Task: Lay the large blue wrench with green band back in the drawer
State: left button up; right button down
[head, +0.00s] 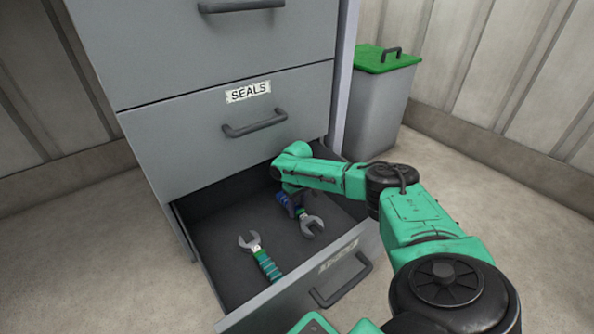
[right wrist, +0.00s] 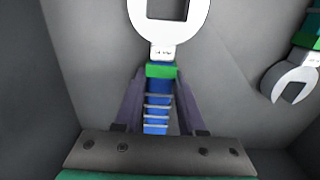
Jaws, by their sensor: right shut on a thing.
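The large blue wrench with green band (right wrist: 159,95) is in my right gripper (right wrist: 160,100), whose fingers close on its blue ribbed handle in the right wrist view. Its grey open-ended head points away from the gripper. In the head view the wrench's head (head: 312,226) and my right gripper (head: 292,203) are inside the open bottom drawer (head: 215,255). I cannot tell whether the wrench touches the drawer floor. Another wrench (head: 260,258), teal with a grey head, lies to the left in the drawer; its head also shows in the right wrist view (right wrist: 289,82). My left gripper is not in view.
The grey cabinet (head: 215,130) rises behind the open drawer, with a closed drawer labelled SEALS above it. The open drawer's front wall and handle (head: 341,281) stick out toward me. A grey bin with a green lid (head: 385,60) stands at the back right, by the wall.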

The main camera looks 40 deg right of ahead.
aim_at(297, 209)
jog(key=shift+p, duration=0.3)
jog(key=c, duration=0.5)
grip_release()
jog(key=shift+f, duration=0.15)
notch_tip(297, 209, up, 8)
jog(key=p, duration=0.6)
jog(key=shift+f, duration=0.2)
jog(key=shift+r, duration=0.2)
jog(key=shift+f, duration=0.15)
